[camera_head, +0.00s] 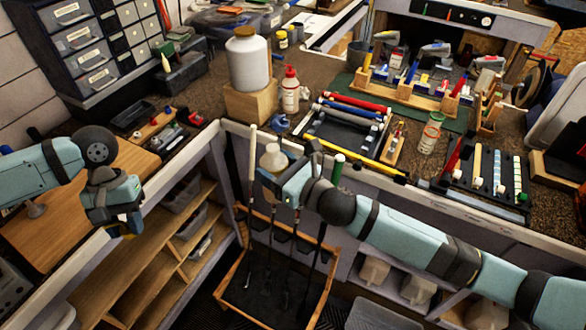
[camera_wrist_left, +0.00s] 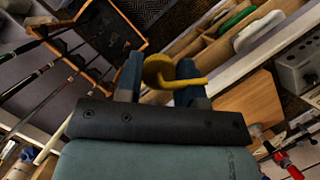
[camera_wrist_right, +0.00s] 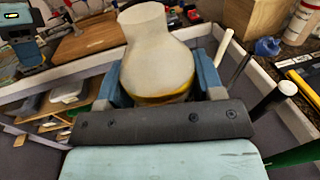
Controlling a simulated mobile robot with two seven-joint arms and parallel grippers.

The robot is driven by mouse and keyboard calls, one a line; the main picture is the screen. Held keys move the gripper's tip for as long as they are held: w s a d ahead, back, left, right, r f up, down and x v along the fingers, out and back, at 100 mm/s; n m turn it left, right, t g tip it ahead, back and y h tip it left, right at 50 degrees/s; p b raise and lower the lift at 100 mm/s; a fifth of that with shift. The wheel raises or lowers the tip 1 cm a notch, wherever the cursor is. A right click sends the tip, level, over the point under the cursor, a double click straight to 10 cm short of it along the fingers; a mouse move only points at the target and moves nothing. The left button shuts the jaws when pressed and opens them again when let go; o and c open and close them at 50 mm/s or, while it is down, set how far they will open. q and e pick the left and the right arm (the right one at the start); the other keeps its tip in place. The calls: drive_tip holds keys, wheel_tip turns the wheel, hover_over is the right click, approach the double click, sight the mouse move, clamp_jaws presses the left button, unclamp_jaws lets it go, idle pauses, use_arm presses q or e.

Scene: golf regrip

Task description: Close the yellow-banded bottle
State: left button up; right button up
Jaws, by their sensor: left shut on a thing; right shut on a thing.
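The yellow-banded bottle (camera_wrist_right: 158,62) is pale and wide-bodied, with a narrower neck and a yellow band low on its body. My right gripper (camera_wrist_right: 160,82) is shut around its lower body. In the head view the bottle (camera_head: 272,157) is held upright above the golf club rack, and no cap shows on its neck. My left gripper (camera_wrist_left: 158,76) is shut on a yellow cap-like piece (camera_wrist_left: 157,70) with a thin spout. In the head view my left gripper (camera_head: 130,228) hangs well to the left of the bottle, over the lower shelves, with its piece mostly hidden.
A club rack (camera_head: 250,312) stands below the bottle. The bench behind holds a white jar (camera_head: 248,60) on a wooden block (camera_head: 252,101), a red-capped bottle (camera_head: 290,92) and a grip tray (camera_head: 345,128). Open air lies between my grippers.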

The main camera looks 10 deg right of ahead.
drive_tip(key=shift+w+a, duration=0.1)
drive_tip(key=shift+a, duration=0.15)
use_arm(q)
drive_tip(key=shift+d, duration=0.1)
drive_tip(key=w+d+r+n+h, duration=0.1)
drive_tip(key=w+d+r+n, duration=0.25)
drive_tip(key=d, duration=0.45)
drive_tip(key=w+d+r+n+h, duration=0.1)
drive_tip(key=w+d+r+n, duration=0.2)
drive_tip(key=d, duration=0.5)
wheel_tip(320, 180, up, 10)
drive_tip(key=n+t+h, duration=0.1)
drive_tip(key=n+t, duration=0.1)
drive_tip(key=n, duration=0.2)
hover_over(271, 147)
drive_tip(key=shift+f, duration=0.15)
drive_tip(key=shift+f, duration=1.95)
drive_tip(key=shift+f+h, duration=0.15)
drive_tip(key=shift+h, duration=0.15)
